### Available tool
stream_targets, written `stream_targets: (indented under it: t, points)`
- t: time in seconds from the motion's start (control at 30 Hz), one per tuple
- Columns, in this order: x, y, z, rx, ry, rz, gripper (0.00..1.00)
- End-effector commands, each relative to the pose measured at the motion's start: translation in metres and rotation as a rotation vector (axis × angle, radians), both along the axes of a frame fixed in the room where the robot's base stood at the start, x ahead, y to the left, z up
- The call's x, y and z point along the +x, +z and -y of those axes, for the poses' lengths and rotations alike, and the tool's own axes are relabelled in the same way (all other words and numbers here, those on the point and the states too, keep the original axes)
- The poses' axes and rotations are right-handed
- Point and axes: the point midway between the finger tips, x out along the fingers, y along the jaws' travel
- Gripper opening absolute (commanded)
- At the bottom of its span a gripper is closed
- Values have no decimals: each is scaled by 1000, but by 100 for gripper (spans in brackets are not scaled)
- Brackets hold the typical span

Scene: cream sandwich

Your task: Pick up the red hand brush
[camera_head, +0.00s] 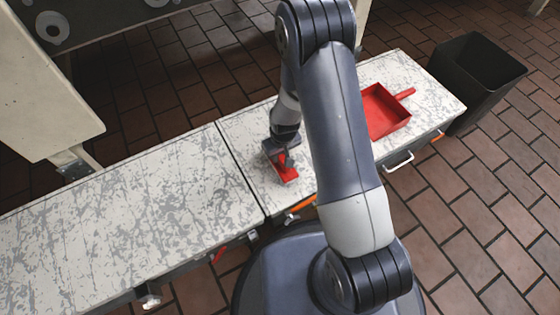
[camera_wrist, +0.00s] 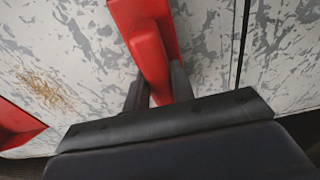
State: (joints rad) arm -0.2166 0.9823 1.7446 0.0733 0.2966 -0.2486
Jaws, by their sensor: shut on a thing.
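The red hand brush (camera_head: 287,175) is on the worn white bench top, just right of the seam between two bench sections. My gripper (camera_head: 281,158) comes down over it from above and hides part of it. In the wrist view the brush (camera_wrist: 150,45) runs from the top edge down between my two dark fingers. My gripper (camera_wrist: 157,92) is shut on its narrow red part. I cannot tell whether the brush still touches the bench.
A red dustpan (camera_head: 384,112) lies on the bench to the right, behind my arm; its edge shows in the wrist view (camera_wrist: 14,124). A black bin (camera_head: 477,75) stands past the bench's right end. Brown crumbs (camera_wrist: 45,90) lie on the bench. The left bench section (camera_head: 120,215) is clear.

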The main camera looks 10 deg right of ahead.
Motion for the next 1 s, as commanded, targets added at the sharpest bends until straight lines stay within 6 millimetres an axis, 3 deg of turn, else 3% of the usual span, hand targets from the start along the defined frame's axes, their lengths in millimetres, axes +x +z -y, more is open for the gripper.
stream_targets:
  t: [0.13, 0.43, 0.8, 1.0]
  points:
    - [0, 0, 0, 0, 0, 0, 0]
    - [1, 6, 0, 1, 0, 2, 0]
    - [1, 76, 0, 1, 1, 4, 0]
    - [0, 98, 0, 0, 0, 1, 0]
